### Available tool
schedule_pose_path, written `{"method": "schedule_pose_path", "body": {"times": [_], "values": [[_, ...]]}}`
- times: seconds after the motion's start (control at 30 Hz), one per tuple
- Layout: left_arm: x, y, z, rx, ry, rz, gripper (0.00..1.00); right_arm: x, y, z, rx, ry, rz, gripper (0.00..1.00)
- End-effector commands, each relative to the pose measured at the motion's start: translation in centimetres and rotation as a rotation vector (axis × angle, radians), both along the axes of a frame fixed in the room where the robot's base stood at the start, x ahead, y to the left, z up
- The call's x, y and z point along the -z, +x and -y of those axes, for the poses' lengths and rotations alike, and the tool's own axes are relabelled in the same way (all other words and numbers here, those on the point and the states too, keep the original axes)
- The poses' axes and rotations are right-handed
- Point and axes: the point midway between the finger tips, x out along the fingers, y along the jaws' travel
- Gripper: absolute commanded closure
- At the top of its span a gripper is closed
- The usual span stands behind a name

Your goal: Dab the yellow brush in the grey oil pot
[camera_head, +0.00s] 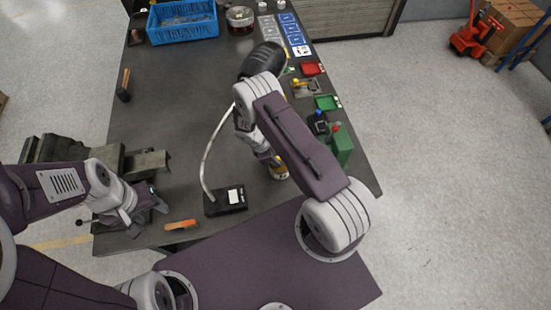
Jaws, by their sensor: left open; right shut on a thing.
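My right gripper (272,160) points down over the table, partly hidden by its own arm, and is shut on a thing. A small yellow part (280,175) shows at its tips. I take it for the yellow brush, but most of it is hidden. I cannot make out the grey oil pot, nor whether the brush touches it. My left gripper (150,202) is open and empty, beside the vise at the table's front left.
A lamp with a black base (225,201) and dark head (262,61) stands near the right arm. A vise (146,163), an orange-handled tool (182,225), a green bottle (341,146) and a blue crate (182,21) are around.

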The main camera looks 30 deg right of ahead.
Motion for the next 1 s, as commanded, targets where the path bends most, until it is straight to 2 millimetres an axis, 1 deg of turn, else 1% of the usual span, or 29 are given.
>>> {"method": "schedule_pose_path", "body": {"times": [0.5,1.0], "values": [[0.67,0.0,0.0,0.0,0.0,0.0,0.5,0.69,0.0,0.01,0.0,0.0,0.0,1.0],[0.78,0.0,0.01,0.0,0.0,0.0,0.5,0.71,0.0,0.0,0.0,0.0,0.0,1.0]]}}
